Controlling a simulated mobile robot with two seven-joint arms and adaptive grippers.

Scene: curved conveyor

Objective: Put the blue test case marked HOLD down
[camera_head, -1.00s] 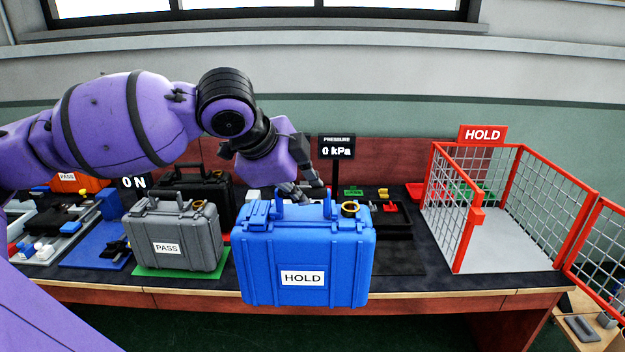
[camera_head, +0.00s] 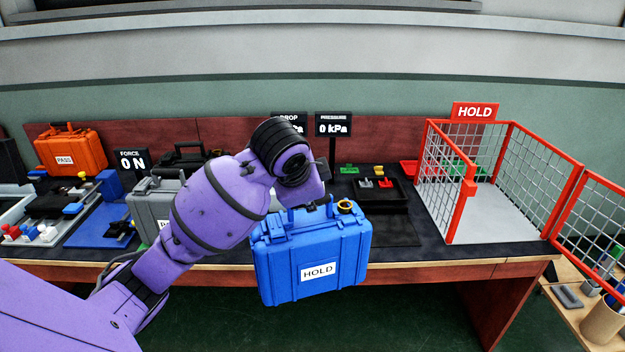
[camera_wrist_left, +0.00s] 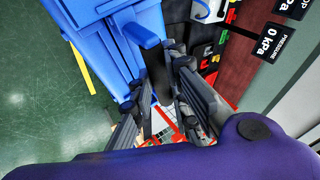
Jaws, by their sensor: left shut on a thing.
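The blue test case (camera_head: 285,268) marked HOLD hangs upright, slightly tilted, in front of the bench's front edge in the head view. My left gripper (camera_wrist_left: 165,85) is shut on its handle in the left wrist view, where the blue case (camera_wrist_left: 110,40) fills the upper left. In the head view my left arm hides most of that gripper. The red mesh cage (camera_head: 485,220) with a HOLD sign (camera_head: 475,111) stands at the right end of the bench, its floor bare and its gate swung open to the right. My right gripper is not in view.
A grey case (camera_head: 150,207) stands on the bench behind my arm, with a black case (camera_head: 187,157) behind it. An orange case (camera_head: 72,152) marked PASS is at the far left. A black tray (camera_head: 380,205) with small parts lies left of the cage. A side table (camera_head: 570,320) holds pots.

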